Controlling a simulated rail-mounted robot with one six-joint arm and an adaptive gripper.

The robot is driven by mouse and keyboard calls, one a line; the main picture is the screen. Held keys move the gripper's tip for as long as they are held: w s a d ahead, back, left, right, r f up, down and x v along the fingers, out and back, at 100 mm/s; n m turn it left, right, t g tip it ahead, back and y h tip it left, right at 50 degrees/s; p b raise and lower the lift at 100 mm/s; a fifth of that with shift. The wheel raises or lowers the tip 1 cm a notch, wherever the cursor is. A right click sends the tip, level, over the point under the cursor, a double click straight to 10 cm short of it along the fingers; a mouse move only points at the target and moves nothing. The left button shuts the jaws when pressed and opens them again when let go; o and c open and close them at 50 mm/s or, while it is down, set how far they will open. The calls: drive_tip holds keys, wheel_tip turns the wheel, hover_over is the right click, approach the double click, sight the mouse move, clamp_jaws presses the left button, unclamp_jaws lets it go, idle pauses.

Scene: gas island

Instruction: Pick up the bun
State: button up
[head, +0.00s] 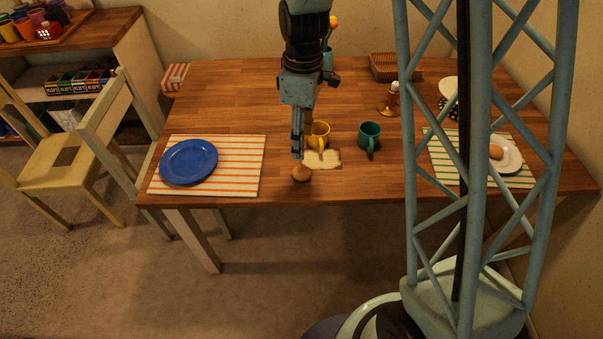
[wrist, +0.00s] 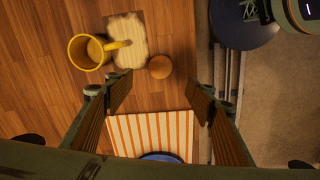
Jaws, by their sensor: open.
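The bun (head: 301,174) is a small round brown roll on the wooden table near its front edge, and it also shows in the wrist view (wrist: 160,67). My gripper (head: 297,150) points down, just above and behind the bun in the head view. In the wrist view my gripper (wrist: 163,98) has its two fingers spread wide with nothing between them touching. The bun lies just beyond the fingertips, about midway between them. I cannot tell the exact height of the fingertips above the table.
A yellow mug (head: 319,135) and a pale board (head: 325,159) are close to the bun. A teal mug (head: 369,136) stands to the right. A blue plate (head: 189,161) lies on an orange-striped placemat (head: 248,165) at left. An egg-like item (head: 496,151) rests on a white plate (head: 512,155).

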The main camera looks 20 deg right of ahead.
drive_tip(key=b, duration=0.2)
hover_over(302, 169)
drive_tip(key=shift+f, duration=4.1)
drive_tip(key=shift+s+f+b, duration=0.1)
drive_tip(key=shift+f+b, duration=0.65)
drive_tip(key=shift+f, duration=1.85)
drive_tip(key=c, duration=1)
